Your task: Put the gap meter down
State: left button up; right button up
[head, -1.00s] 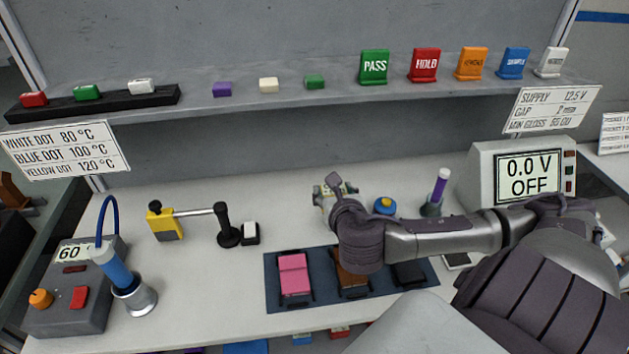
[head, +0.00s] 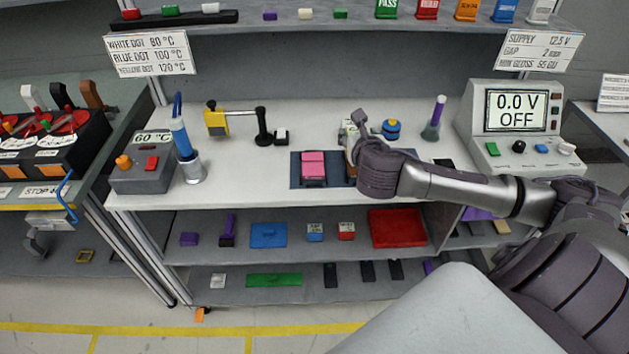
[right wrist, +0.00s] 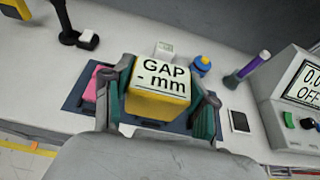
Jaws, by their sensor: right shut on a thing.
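The gap meter (right wrist: 158,85) is a yellow box whose white display reads "GAP - mm". My right gripper (right wrist: 158,108) is shut on it, one finger on each side, in the right wrist view. I cannot tell whether the meter touches the surface beneath. My left gripper is not in view.
A pink block (head: 313,166) lies on the mat. A blue and yellow knob-like piece (head: 391,130) and a purple-topped stick in a holder (head: 434,118) stand right of the hand. The power supply (head: 515,125) reads 0.0 V OFF. White bench (head: 240,165) is clear left of the mat.

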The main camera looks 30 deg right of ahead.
jog(key=w+a+f, duration=0.1)
jog(key=w+f, duration=0.1)
jog(key=w, duration=0.1)
jog(key=w+a+f+p, duration=0.1)
jog(key=w+a+f, duration=0.1)
jog(key=w, duration=0.2)
jog(key=w+a+f, duration=0.2)
jog(key=w+f, duration=0.1)
jog(key=shift+w, duration=0.35)
notch_tip(320, 180, down, 3)
jog(key=shift+f+p, duration=0.2)
jog(key=shift+p, duration=0.1)
jog(key=shift+f, duration=0.55)
jog(key=o, duration=1.3)
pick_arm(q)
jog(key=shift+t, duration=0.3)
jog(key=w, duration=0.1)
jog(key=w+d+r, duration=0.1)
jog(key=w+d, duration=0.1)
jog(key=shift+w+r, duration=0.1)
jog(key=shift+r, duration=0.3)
